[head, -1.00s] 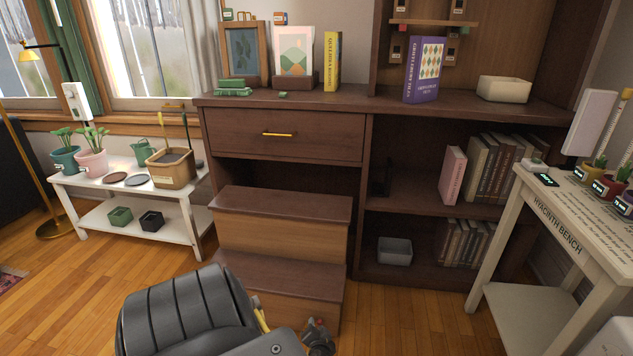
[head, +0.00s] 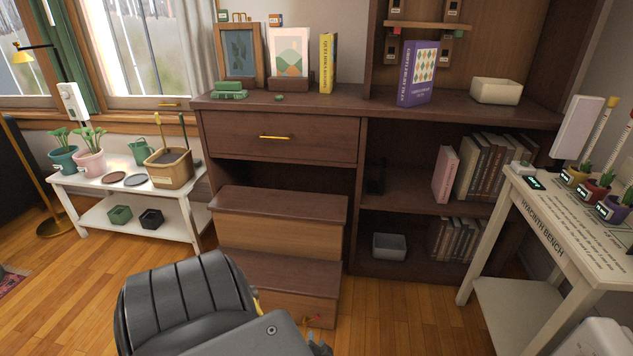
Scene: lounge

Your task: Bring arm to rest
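My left arm, dark grey and bulky, fills the bottom centre of the head view in front of the wooden steps. Only a small part of my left gripper (head: 319,343) shows at the arm's lower right end, mostly hidden behind the arm. Whether its fingers are apart or together cannot be made out, and nothing held by it is visible. My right arm and gripper are outside the view.
Brown wooden steps (head: 281,204) stand close ahead against the cabinet (head: 240,137). A white plant bench (head: 70,182) is at the left. The white hyacinth bench (head: 528,222) stands at the right. Wooden floor (head: 412,318) is clear between the steps and that bench.

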